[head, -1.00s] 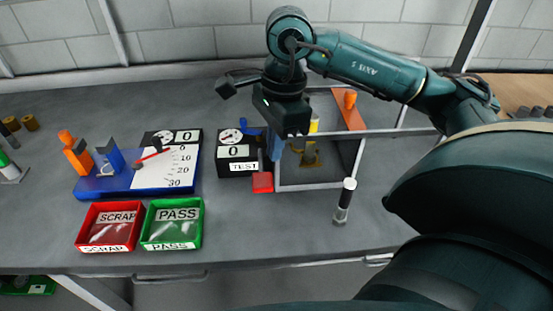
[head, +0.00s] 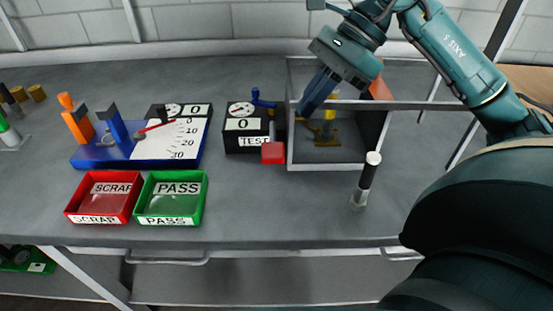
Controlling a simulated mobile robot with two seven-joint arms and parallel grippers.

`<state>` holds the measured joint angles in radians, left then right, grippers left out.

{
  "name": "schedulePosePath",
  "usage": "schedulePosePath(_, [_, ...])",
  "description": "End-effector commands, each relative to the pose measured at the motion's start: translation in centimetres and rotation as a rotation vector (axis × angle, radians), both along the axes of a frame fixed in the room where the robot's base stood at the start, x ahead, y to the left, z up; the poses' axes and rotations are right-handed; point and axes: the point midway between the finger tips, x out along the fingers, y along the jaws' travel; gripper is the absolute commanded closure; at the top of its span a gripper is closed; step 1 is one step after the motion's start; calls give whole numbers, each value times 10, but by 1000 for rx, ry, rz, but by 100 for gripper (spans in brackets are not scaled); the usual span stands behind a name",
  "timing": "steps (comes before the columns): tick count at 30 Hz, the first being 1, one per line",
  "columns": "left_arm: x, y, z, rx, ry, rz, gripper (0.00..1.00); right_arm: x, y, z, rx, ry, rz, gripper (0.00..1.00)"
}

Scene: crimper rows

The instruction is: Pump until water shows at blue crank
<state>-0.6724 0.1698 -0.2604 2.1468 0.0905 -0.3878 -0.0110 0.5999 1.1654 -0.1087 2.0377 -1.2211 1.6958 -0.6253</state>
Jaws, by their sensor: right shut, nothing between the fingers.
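The blue crank (head: 258,98) is a small blue handle at the back right of the black TEST box (head: 248,141). The box has a round gauge and a display reading 0. A red block on a grey stem (head: 273,152) stands at the box's front right. My right gripper (head: 304,109) is shut and empty. Its dark blue fingers slant down to the left, right of the crank and apart from it, at the left side of a grey-framed enclosure (head: 335,167). Whether the fingertips touch anything is unclear. No water is visible at the crank. My left gripper is out of view.
Inside the enclosure is a yellow and brass fitting (head: 326,132). A white-capped cylinder (head: 367,182) stands in front. Left are a blue gauge board (head: 92,157), a red SCRAP tray (head: 104,198) and a green PASS tray (head: 171,198). The front table is mostly clear.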

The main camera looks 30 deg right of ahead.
Motion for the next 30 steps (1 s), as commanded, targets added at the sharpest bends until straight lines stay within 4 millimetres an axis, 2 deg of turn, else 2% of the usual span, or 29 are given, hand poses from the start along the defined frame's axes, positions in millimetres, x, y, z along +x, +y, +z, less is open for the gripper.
schedulePosePath(14, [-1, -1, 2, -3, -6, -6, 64, 0, 0, 0, 17, -8, 1, 100])
schedulePosePath(30, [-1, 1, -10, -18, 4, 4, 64, 6, 35, -47, 16, -6, 2, 100])
